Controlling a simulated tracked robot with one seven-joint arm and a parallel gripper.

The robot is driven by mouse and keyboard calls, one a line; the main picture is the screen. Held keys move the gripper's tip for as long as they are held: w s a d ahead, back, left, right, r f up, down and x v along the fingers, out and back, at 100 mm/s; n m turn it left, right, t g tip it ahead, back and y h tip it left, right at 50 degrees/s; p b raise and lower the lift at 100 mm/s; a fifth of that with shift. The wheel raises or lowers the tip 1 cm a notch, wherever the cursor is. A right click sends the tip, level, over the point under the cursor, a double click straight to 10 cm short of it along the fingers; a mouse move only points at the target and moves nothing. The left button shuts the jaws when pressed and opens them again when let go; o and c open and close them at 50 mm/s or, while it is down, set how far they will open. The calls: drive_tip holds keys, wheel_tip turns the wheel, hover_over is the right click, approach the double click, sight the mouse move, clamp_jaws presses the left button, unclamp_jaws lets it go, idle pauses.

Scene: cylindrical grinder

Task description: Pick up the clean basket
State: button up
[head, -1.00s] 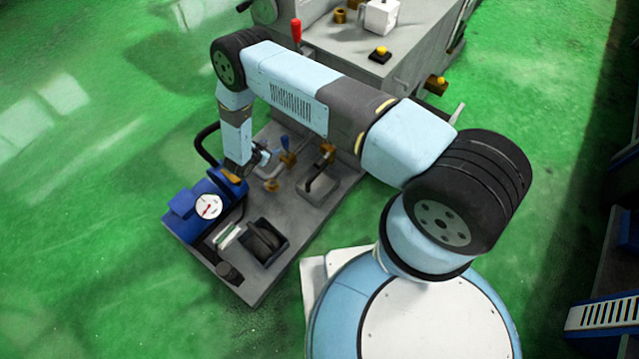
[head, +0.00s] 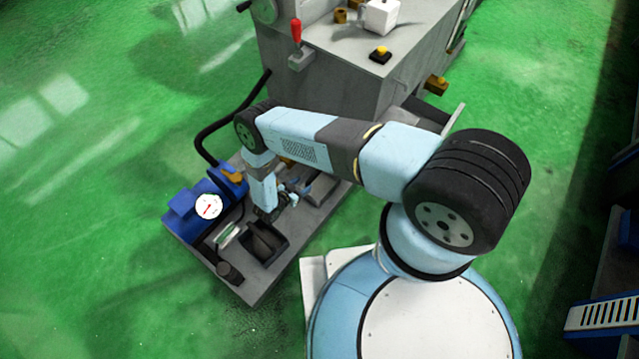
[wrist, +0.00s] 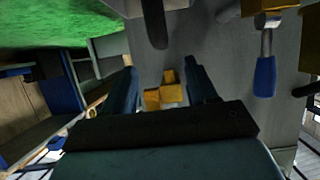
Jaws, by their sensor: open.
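A dark open-topped box (head: 270,247) sits on the grey base plate; it is the only basket-like thing I make out, and I cannot tell whether it is clean. My gripper (head: 268,211) hangs at the end of my arm, over or just beyond the box's far edge, and partly hides it. In the wrist view, the two dark fingers of my gripper (wrist: 160,80) are apart, with nothing visibly held. Brass-yellow blocks (wrist: 163,95) show beyond the gap between them. I cannot make out the basket in the wrist view.
A blue unit with a round gauge (head: 208,206) stands left of the box. A dark hose (head: 205,140) curves behind it. The grey machine (head: 345,85) with a red lever (head: 296,31) stands at the back. A blue-handled valve (wrist: 265,75) is right of my gripper.

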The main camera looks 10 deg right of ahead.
sight(313, 176)
drive_tip(key=x, duration=1)
drive_tip(key=shift+w+r, duration=0.1)
drive_tip(key=shift+r, duration=0.05)
drive_tip(key=shift+a, duration=0.1)
clamp_jaws()
idle(0.4)
